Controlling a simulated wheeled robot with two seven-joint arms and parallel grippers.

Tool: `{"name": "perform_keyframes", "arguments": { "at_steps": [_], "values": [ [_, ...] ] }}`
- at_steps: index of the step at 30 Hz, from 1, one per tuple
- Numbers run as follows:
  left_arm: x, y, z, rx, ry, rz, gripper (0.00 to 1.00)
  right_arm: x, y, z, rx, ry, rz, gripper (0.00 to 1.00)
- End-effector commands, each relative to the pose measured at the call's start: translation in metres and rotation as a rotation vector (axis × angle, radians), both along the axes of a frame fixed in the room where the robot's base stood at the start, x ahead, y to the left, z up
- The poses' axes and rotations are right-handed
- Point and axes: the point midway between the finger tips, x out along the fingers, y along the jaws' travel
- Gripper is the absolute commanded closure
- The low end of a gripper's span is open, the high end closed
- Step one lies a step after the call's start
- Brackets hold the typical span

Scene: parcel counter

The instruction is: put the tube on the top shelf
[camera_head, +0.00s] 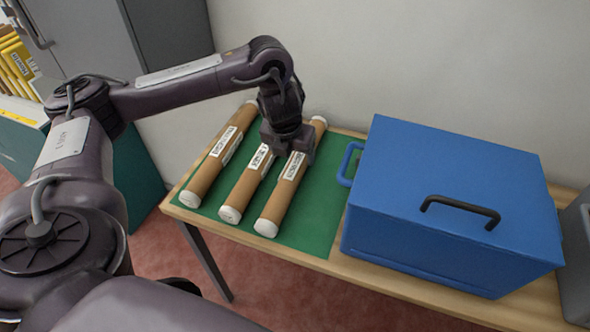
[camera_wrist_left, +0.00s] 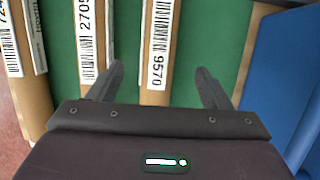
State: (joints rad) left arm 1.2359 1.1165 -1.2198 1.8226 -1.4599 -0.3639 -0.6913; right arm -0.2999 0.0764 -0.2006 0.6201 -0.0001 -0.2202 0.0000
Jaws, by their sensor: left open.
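Three brown cardboard tubes with white end caps and labels lie side by side on a green mat (camera_head: 315,215): a left tube (camera_head: 205,178), a middle tube (camera_head: 242,191) and a right tube (camera_head: 278,205). My left gripper (camera_head: 290,156) is open above the right tube. In its wrist view, its fingers (camera_wrist_left: 159,67) lie either side of that tube, with nothing visibly gripped. It hides part of the right tube. No top shelf is clearly visible.
A blue box (camera_head: 440,190) with a black handle stands on the wooden table right of the mat. A grey bin (camera_head: 577,255) is at the far right. A grey cabinet (camera_head: 120,45) and yellow folders (camera_head: 18,65) are at the back left.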

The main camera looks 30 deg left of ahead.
Motion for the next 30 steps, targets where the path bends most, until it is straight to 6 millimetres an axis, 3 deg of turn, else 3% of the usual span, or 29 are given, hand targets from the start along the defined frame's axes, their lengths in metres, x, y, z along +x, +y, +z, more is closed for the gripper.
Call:
{"name": "perform_keyframes", "arguments": {
  "at_steps": [6, 17, 26, 30],
  "values": [
    [0.006, 0.002, -0.027, 0.002, 0.003, -0.008, 0.27, 0.0, -0.001, -0.018, -0.001, 0.001, 0.001, 0.31],
    [0.025, 0.007, -0.066, 0.002, 0.005, -0.005, 0.27, 0.0, -0.004, -0.014, -0.004, 0.0, 0.002, 0.31],
    [0.027, 0.008, -0.072, 0.002, 0.002, -0.005, 0.27, 0.0, -0.004, -0.014, -0.005, 0.001, 0.001, 0.31],
    [0.027, 0.008, -0.072, 0.002, 0.002, -0.005, 0.44, 0.0, -0.004, -0.014, -0.005, 0.001, 0.001, 0.31]
  ]
}}
